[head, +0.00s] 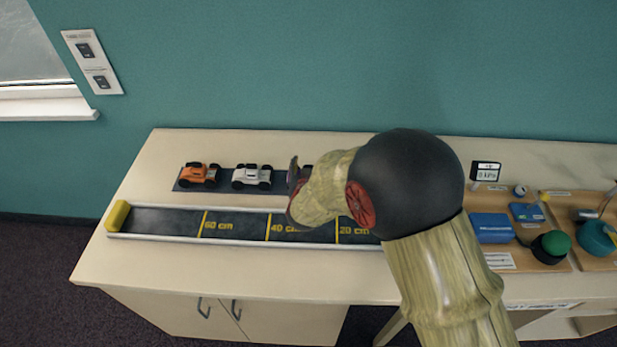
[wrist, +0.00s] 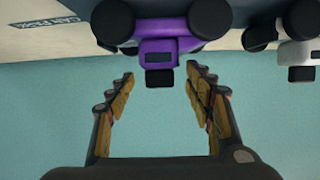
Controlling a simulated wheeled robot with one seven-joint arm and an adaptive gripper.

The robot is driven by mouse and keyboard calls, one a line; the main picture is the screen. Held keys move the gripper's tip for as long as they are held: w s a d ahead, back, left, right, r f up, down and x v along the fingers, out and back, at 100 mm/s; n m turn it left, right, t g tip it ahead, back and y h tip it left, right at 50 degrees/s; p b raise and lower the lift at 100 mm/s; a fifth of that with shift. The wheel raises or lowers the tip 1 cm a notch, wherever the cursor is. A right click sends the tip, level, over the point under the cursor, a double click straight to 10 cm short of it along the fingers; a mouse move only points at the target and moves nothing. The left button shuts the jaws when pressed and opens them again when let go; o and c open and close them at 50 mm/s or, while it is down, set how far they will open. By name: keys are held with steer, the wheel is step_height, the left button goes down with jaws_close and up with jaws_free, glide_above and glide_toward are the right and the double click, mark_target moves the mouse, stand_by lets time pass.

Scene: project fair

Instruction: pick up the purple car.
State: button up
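The purple car (wrist: 168,50) shows at the top middle of the wrist view, with dark wheels and a dark block at its near end. My gripper (wrist: 160,80) is open, with one finger on each side of that end in the picture. No contact shows, and I cannot tell how far the fingertips are from the car. In the head view, my arm hides most or all of the purple car, and my fingers are largely hidden too.
A white car (head: 251,176) and an orange car (head: 200,174) stand left of my gripper on a dark strip (head: 222,184). In front lies a marked track (head: 180,222) with a yellow end roll (head: 118,216). Blue and green gear (head: 491,228) stands at right; the table's left end is clear.

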steer(key=shift+c, duration=1.2)
jaws_close()
